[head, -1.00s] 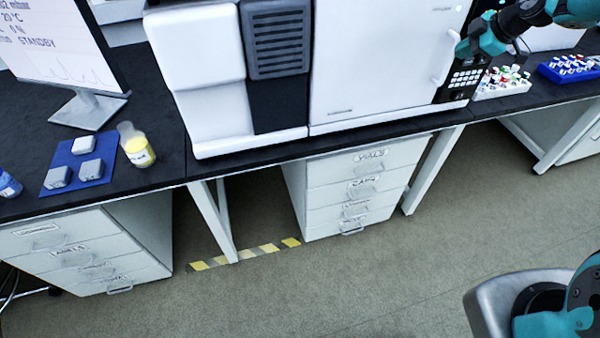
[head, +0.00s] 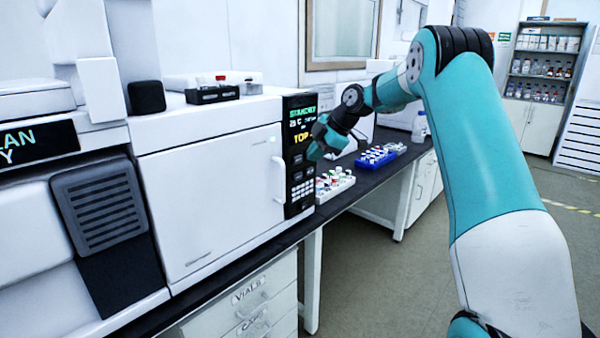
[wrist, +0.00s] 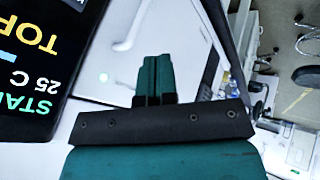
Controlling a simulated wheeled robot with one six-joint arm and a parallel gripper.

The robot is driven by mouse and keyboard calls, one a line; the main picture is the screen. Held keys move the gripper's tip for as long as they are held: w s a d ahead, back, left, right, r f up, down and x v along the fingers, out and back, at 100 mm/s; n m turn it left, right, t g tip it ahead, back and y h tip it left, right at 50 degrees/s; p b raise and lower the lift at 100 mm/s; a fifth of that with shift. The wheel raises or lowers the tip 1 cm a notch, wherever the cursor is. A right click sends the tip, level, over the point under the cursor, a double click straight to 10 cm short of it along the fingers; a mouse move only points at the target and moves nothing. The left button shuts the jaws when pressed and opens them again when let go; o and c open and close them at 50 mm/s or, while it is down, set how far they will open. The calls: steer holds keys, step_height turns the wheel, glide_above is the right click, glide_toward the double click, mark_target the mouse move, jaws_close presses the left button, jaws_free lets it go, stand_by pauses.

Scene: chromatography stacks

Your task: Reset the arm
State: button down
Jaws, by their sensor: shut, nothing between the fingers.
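My arm stretches from the right of the head view toward the white instrument (head: 210,180). My gripper (head: 314,152) is at the instrument's control panel (head: 299,185), in front of its right edge. In the wrist view my gripper (wrist: 154,75) has its two green fingers together with nothing between them. The panel's display (wrist: 35,60) shows close by at the left of that view, upside down, with "TOP" and "25 C" readable. I cannot tell whether the fingertips touch the instrument.
A white rack of vials (head: 330,186) and a blue rack of vials (head: 377,158) stand on the dark bench (head: 345,200) just right of the instrument. A shelf of bottles (head: 542,70) stands at the back right. The floor on the right is open.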

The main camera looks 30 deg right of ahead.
steer(key=s+a+r+m+g, duration=0.1)
steer(key=s+a+r+m, duration=0.15)
steer(key=s+a, duration=0.7)
steer(key=s+a+r+m+g, duration=0.25)
steer(key=s+a, duration=0.25)
steer(key=a, duration=0.9)
steer(key=s+a+f+m, duration=0.1)
steer(key=s+a, duration=0.1)
steer(key=s, duration=0.6)
steer(key=s+a+f+m+g, duration=0.1)
steer(key=s+a+f, duration=0.1)
steer(key=s, duration=0.6)
steer(key=s+a+f+m+g, duration=0.1)
steer(key=s+a, duration=0.3)
steer(key=s, duration=0.4)
steer(key=shift+f+m, duration=0.25)
steer(key=shift+m, duration=0.25)
